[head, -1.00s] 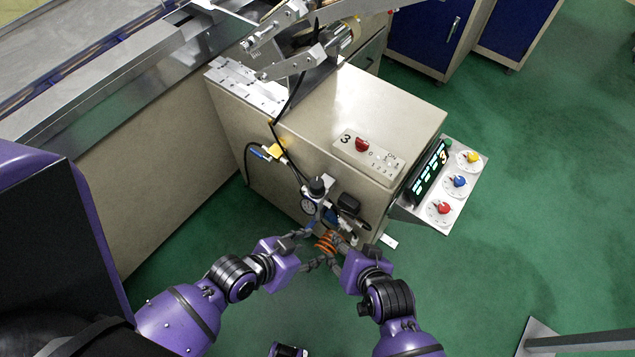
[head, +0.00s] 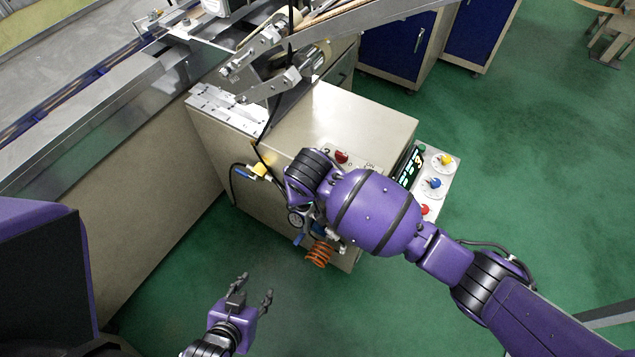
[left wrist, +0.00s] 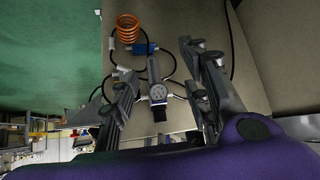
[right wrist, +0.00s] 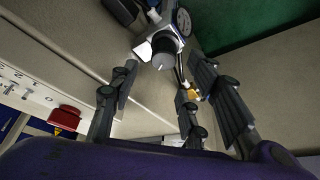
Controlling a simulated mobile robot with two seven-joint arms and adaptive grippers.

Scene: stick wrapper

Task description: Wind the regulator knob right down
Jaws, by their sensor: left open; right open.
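The regulator's dark round knob (right wrist: 164,52) shows in the right wrist view, ahead of and between the spread fingers of my right gripper (right wrist: 165,78). The fingers look apart from it. My left gripper (head: 250,288) is open and empty, low and left of the cabinet. The left wrist view shows the regulator upside down, with the gauge (left wrist: 158,94) and the black knob (left wrist: 159,114), beyond the left fingers (left wrist: 158,72).
An orange coiled hose (head: 319,253) hangs below the regulator on the cabinet (head: 340,110). A yellow fitting (head: 261,170) with a black hose sits to its left. A red switch (head: 342,156) and a knob panel (head: 448,175) are nearby. Green floor (head: 180,300) around my left gripper is clear.

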